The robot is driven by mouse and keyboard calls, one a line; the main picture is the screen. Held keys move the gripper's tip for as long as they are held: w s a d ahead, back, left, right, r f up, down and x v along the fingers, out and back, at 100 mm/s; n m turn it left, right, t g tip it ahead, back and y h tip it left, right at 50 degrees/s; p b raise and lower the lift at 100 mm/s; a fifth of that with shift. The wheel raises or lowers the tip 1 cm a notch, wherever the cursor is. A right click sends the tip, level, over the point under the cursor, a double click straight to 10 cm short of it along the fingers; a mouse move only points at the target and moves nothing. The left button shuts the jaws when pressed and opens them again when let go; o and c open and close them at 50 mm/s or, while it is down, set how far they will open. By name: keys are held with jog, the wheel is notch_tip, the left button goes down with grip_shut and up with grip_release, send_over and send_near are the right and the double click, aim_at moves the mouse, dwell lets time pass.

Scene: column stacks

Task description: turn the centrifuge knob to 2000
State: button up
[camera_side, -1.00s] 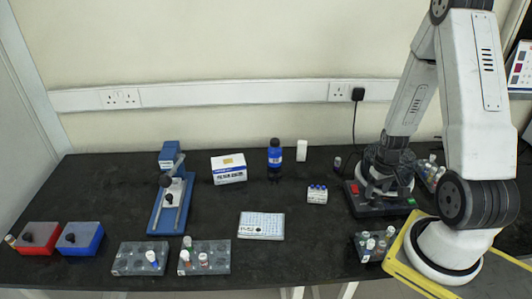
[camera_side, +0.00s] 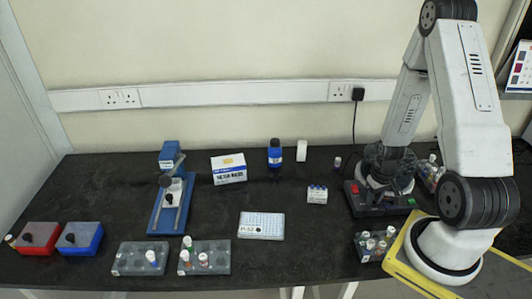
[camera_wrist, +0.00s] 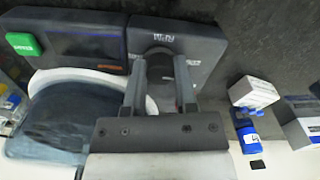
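The centrifuge (camera_side: 366,206) stands at the right of the bench, with a dark front panel, a red button (camera_side: 355,188), a green button (camera_side: 411,201) and a white rim under a dark lid. My gripper (camera_side: 383,165) is low over it in the side view, with its fingertips hard to make out there. In the wrist view, the fingers of my gripper (camera_wrist: 160,68) point at the panel, spread apart on either side of a grey round area, apparently the knob. The fingers seem not to touch it. The knob's pointer and the 2000 mark cannot be read.
A rack of vials (camera_side: 372,246) stands in front of the centrifuge, and another (camera_side: 432,172) to its right. A white plate (camera_side: 261,225) and a blue bottle (camera_side: 274,158) are farther left.

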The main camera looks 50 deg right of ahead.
grip_shut()
jog(key=shift+m, duration=0.7)
jog(key=o, duration=0.7)
grip_release()
jog(key=shift+r, duration=0.1)
jog(key=shift+r, duration=3.8)
